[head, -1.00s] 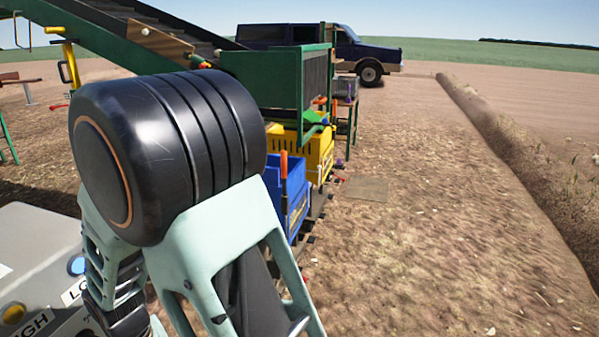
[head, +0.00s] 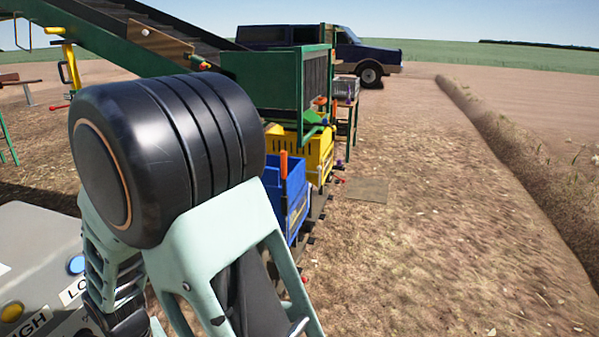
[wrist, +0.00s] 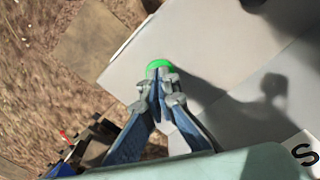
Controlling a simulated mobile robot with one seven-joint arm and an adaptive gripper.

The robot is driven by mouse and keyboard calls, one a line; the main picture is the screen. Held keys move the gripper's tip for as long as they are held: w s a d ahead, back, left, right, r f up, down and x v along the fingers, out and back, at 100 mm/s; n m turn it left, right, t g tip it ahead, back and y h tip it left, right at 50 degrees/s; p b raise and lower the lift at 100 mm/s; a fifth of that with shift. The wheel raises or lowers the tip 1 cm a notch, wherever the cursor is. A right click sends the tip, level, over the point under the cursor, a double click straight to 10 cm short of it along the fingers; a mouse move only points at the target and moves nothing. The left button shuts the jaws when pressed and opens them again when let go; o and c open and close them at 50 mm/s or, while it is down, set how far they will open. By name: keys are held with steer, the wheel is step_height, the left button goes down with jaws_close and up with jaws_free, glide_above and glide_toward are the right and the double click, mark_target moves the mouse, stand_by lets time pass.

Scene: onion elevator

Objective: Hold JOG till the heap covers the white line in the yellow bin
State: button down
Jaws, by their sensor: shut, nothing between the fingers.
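In the wrist view my gripper (wrist: 159,76) is shut and empty. Its fingertips are at a round green button (wrist: 158,65) on a grey panel and cover its lower part. I cannot tell whether they press it, and no JOG label shows there. The yellow bin (head: 318,151) stands under the green conveyor's outlet in the head view, partly hidden by the blue bin (head: 292,193) and the green frame. Its inside, the white line and any heap are not visible. My gripper is hidden behind my arm in the head view.
The grey control panel (head: 40,240) at lower left carries a blue button (head: 76,264) and a yellow one (head: 11,312). The green conveyor (head: 95,35) rises behind my arm. A dark truck (head: 300,38) is parked behind. Open soil lies to the right.

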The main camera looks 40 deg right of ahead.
step_height(320, 180, up, 7)
steer(key=p, duration=0.5)
steer(key=shift+r+p, duration=0.1)
steer(key=shift+p, duration=0.2)
stand_by(2.0)
